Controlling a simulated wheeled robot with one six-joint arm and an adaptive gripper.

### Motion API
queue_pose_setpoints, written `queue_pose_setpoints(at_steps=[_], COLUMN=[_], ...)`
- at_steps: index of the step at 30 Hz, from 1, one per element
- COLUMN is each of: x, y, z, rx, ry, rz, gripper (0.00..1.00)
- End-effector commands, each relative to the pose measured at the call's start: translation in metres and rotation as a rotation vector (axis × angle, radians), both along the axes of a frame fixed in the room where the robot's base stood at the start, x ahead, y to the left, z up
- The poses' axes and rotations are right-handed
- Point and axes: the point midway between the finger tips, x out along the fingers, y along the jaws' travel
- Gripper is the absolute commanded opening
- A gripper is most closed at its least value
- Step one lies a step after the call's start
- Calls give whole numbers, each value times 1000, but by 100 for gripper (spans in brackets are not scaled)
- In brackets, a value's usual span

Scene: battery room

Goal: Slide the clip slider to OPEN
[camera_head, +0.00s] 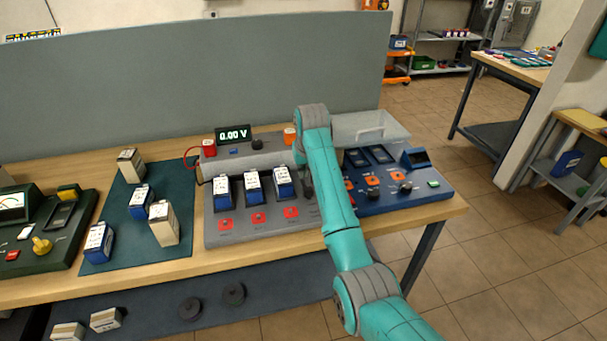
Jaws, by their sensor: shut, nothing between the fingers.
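A grey test station (247,229) stands mid-bench. Three blue-and-white batteries (252,187) stand in its bays, with red-orange squares in front. A display (233,133) at its back reads 0.00 V. I cannot make out a clip slider or an OPEN mark for sure; the right end of the station is partly behind my arm. My gripper (308,188) points down at the station's right end, right of the third battery. It is small, dark and partly covered by my arm; it is shut and empty. I cannot tell whether it touches the station.
A blue panel (405,201) with orange squares and knobs stands close on the right, with a clear bin (370,130) behind. Loose batteries stand on a green mat (122,197) at left, beside a green meter panel (45,240). A grey partition (150,85) closes the back.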

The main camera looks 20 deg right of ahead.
Motion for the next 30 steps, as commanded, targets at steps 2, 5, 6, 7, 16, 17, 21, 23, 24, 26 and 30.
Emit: queue_pose_setpoints(at_steps=[2, 5, 6, 7, 16, 17, 21, 23, 24, 26, 30], x=[-3, -8, -10, -12, -25, -26, -28, -29, -29, -29, -28], y=[0, 0, 0, 0, 0, 0, 0, 0, 0, 0, 0], z=[12, 27, 34, 38, 77, 79, 84, 85, 85, 85, 85], rx=[0, 0, 0, 0, 0, 0, 0, 0, 0, 0, 0], ry=[-5, -5, -6, -7, -5, -5, -4, -4, -4, -4, -4], rz=[0, 0, 0, 0, 0, 0, 0, 0, 0, 0, 0], gripper=[0, 0, 0, 0, 0, 0, 0, 0, 0, 0, 0])
